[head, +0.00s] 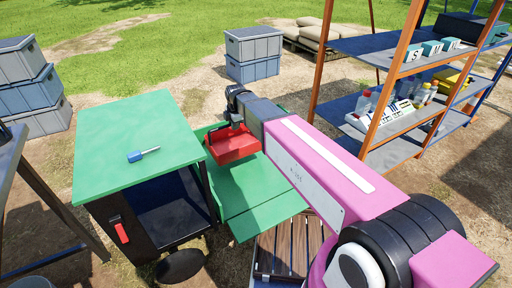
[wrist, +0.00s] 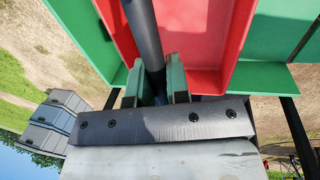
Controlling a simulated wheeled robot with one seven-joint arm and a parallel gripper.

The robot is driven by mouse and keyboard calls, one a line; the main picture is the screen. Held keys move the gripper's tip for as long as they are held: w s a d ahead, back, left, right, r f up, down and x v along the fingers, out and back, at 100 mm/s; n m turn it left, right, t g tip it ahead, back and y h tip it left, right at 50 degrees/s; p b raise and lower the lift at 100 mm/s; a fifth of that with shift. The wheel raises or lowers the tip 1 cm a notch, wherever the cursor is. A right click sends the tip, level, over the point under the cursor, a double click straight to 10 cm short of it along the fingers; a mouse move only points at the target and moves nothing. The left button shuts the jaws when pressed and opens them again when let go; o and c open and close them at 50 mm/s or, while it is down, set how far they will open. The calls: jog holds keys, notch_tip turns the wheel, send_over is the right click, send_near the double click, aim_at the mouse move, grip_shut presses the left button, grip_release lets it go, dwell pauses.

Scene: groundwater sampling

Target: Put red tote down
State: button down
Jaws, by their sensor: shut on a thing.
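The red tote (head: 232,146) is a shallow open tray with a dark bar handle, over the low green shelf (head: 262,187) beside the cart. I cannot tell whether its base touches the shelf. My gripper (head: 236,122) is at the tote's handle. In the wrist view the red tote (wrist: 200,30) fills the top middle. There my gripper (wrist: 160,82) has its two green-grey fingers shut on the dark handle bar (wrist: 145,35). My pink arm hides part of the shelf's right side.
The green-topped cart (head: 130,150) with a blue-handled tool (head: 136,156) stands left of the shelf. Stacked grey-blue crates (head: 253,55) stand behind on the ground. An orange-posted rack (head: 400,70) with bottles and boxes stands right. The green shelf's front is bare.

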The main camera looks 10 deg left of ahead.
jog(key=w+d+f, duration=0.1)
jog(key=d+f, duration=0.1)
jog(key=d, duration=0.1)
jog(key=w+d+f, duration=0.2)
jog(key=d, duration=0.1)
jog(key=w+d+f, duration=0.1)
jog(key=d+f, duration=0.1)
jog(key=d, duration=0.1)
jog(key=shift+w+d, duration=0.1)
jog(key=shift+w, duration=0.1)
jog(key=shift+f, duration=2.05)
jog(key=c, duration=1.1)
grip_release()
jog(key=shift+f, duration=0.1)
notch_tip(320, 180, up, 12)
jog(key=s+d, duration=0.1)
jog(key=s, duration=0.1)
jog(key=shift+d, duration=0.25)
jog(key=s+d+f+m, duration=0.3)
jog(key=s+d+m, duration=0.2)
jog(key=d+m, duration=0.3)
jog(key=s+d+f+m+g+h, duration=0.1)
jog(key=s+d+f+m, duration=0.2)
jog(key=d+m, duration=0.6)
jog(key=s+d+f+m, duration=0.3)
jog(key=s+d+m, duration=0.4)
jog(key=d, duration=0.6)
jog(key=shift+m+g, duration=0.4)
jog(key=shift+m, duration=0.3)
